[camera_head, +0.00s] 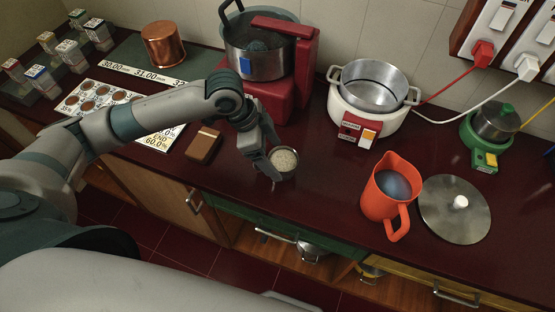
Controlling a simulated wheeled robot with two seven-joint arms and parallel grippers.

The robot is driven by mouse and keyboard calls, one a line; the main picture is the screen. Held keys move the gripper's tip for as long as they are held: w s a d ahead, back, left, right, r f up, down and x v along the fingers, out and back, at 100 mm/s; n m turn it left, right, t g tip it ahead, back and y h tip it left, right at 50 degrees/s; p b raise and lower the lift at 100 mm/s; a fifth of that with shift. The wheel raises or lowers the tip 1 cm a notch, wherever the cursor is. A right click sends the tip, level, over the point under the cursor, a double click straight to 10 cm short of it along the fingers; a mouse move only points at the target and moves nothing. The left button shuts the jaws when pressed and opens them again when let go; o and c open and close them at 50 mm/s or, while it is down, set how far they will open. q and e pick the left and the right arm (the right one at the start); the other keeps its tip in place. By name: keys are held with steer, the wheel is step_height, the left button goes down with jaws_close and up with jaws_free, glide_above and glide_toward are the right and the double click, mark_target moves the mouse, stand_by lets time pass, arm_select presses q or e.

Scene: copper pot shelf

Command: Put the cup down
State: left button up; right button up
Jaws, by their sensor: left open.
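The cup (287,160) is small and metallic, filled with pale, grain-like contents. It stands upright, apparently on the dark red counter (330,195) near its front edge. My left gripper (271,166) reaches down at the cup's left side with its jaws open. The fingers hide part of the cup's left side, and I cannot tell whether they touch it. My right gripper is out of view.
A brown box (203,145) lies left of the cup. A red appliance with a steel pot (262,65) stands behind. A white cooker (369,98), orange pitcher (385,205) and metal lid (450,225) are to the right. Counter between cup and pitcher is clear.

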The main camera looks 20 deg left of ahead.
arm_select(q)
steer(key=b+v, duration=0.1)
steer(key=v, duration=0.7)
steer(key=shift+r, duration=0.25)
steer(key=shift+a, duration=0.1)
steer(key=shift+s, duration=0.1)
